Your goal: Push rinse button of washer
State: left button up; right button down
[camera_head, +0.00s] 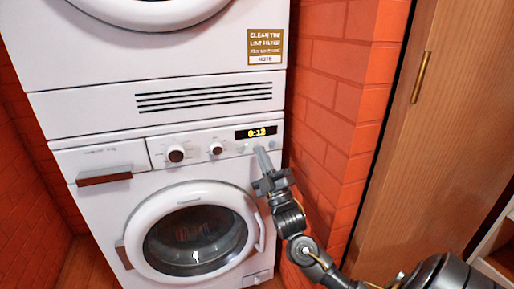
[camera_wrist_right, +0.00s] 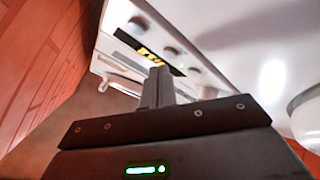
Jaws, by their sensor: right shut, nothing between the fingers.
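The white washer (camera_head: 110,205) stands under a stacked white machine. Its control panel (camera_head: 190,143) has two dark knobs (camera_head: 176,154) (camera_head: 216,149), small buttons (camera_head: 243,148) and a lit display (camera_head: 257,133) reading 0:12. The button labels are too small to read, so I cannot tell which is rinse. My right gripper (camera_head: 263,156) is shut and empty, its tips at the panel just below the display. I cannot tell if it touches a button. In the right wrist view the shut fingers (camera_wrist_right: 157,88) point up toward the panel and lit display (camera_wrist_right: 150,54). My left gripper is not in view.
The upper machine (camera_head: 90,60) has a vent grille and a lint-filter label (camera_head: 265,46). The washer's round door (camera_head: 192,240) is closed. An orange brick wall (camera_head: 335,100) stands close on the right, then a wooden cabinet door (camera_head: 440,130) with a brass handle.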

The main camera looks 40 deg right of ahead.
jog(key=shift+w+d, duration=0.1)
jog(key=shift+w, duration=0.1)
dwell(0.5)
jog(key=shift+w, duration=0.25)
jog(key=shift+w+d, duration=0.1)
dwell(0.4)
jog(key=shift+p, duration=0.3)
jog(key=shift+s+a+p, duration=0.2)
jog(key=shift+s+p, duration=0.1)
jog(key=shift+s, duration=0.3)
